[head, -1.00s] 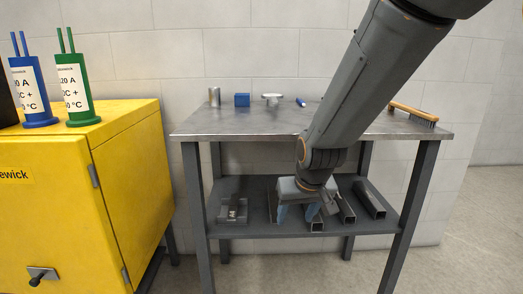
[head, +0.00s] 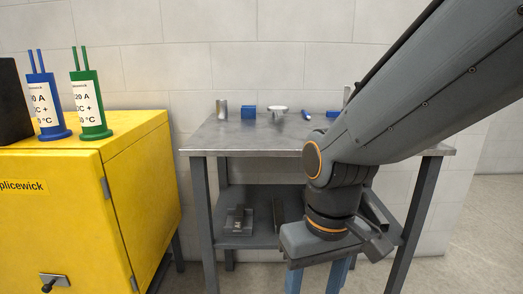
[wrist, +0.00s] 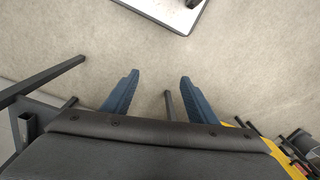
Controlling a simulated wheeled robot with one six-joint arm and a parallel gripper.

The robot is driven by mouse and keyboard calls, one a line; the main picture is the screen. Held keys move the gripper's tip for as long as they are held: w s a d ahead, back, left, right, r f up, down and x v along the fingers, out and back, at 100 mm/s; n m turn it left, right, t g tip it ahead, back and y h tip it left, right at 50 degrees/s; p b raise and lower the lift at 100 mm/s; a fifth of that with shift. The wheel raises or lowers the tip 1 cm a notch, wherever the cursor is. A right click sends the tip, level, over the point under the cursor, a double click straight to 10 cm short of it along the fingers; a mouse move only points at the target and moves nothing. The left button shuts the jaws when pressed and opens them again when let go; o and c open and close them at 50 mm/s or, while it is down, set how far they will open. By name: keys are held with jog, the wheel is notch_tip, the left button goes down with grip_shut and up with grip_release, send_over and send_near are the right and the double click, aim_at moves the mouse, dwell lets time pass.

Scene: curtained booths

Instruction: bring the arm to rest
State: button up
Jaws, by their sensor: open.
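My arm reaches in from the upper right of the head view and bends down in front of the metal table (head: 235,138). My gripper (head: 318,284) points down in front of the table's lower shelf, and its fingertips run off the bottom of the picture. In the wrist view my gripper (wrist: 155,85) shows two blue fingers spread apart.
The yellow cabinet (head: 150,185) stands at the left, with a blue canister (head: 45,105) and a green canister (head: 90,105) on top. A metal cylinder (head: 221,110) and a blue block (head: 248,112) sit on the table.

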jog(key=d+r+m+p, duration=0.3)
jog(key=d+r+p, duration=0.7)
jog(key=p, duration=0.8)
jog(key=shift+s+d+r+h, duration=0.3)
jog(key=shift+s+r, duration=0.1)
jog(key=shift+r, duration=0.85)
